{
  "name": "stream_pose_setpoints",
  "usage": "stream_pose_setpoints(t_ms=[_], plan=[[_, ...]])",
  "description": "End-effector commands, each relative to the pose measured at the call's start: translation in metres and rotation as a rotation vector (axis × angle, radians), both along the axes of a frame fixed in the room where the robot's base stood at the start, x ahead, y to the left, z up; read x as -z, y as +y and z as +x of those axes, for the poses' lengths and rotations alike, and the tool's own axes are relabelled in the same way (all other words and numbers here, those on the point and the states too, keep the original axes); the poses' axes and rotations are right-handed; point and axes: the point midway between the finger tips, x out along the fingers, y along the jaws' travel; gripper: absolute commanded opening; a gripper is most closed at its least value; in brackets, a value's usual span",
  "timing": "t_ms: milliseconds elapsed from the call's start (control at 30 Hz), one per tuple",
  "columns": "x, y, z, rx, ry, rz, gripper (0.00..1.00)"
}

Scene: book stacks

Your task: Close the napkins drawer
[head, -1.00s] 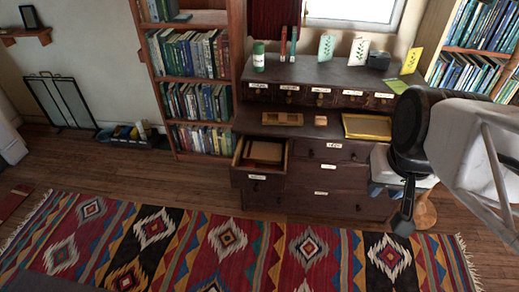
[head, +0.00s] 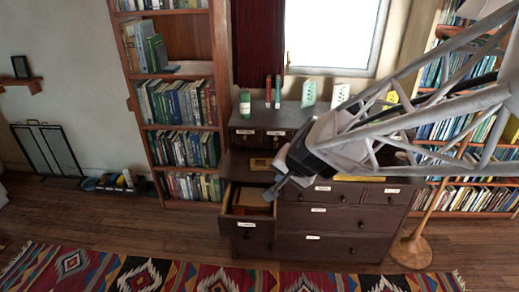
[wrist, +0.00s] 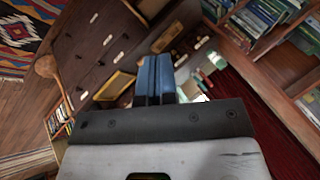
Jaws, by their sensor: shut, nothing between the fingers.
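A dark wooden chest (head: 335,218) stands against the wall with its upper left drawer (head: 246,228) pulled out. The open drawer holds a reddish-brown flat item (head: 252,200); its white front label is too small to read. My gripper (head: 274,193) is shut and empty, by the right side of the open drawer in the head view, pointing down and left. I cannot tell whether it touches the drawer. In the wrist view its blue fingers (wrist: 154,78) are together, over the chest top.
A wooden tray (wrist: 167,37) and a yellow tray (wrist: 113,85) lie on the chest. Bottles and cards stand on its upper shelf. Floor and patterned rug (head: 150,275) are clear in front.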

Motion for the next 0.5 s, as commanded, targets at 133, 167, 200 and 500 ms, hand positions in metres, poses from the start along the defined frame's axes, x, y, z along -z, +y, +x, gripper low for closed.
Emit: stream_pose_setpoints(t_ms=[133, 167, 200, 500], plan=[[0.017, 0.024, 0.026, 0.075, -0.004, 0.047, 0.0], [0.021, 0.029, 0.032, 0.092, -0.005, 0.057, 0.0], [0.025, 0.035, 0.038, 0.115, -0.008, 0.067, 0.0], [0.067, 0.077, 0.081, 0.3, -0.011, 0.125, 0.0]])
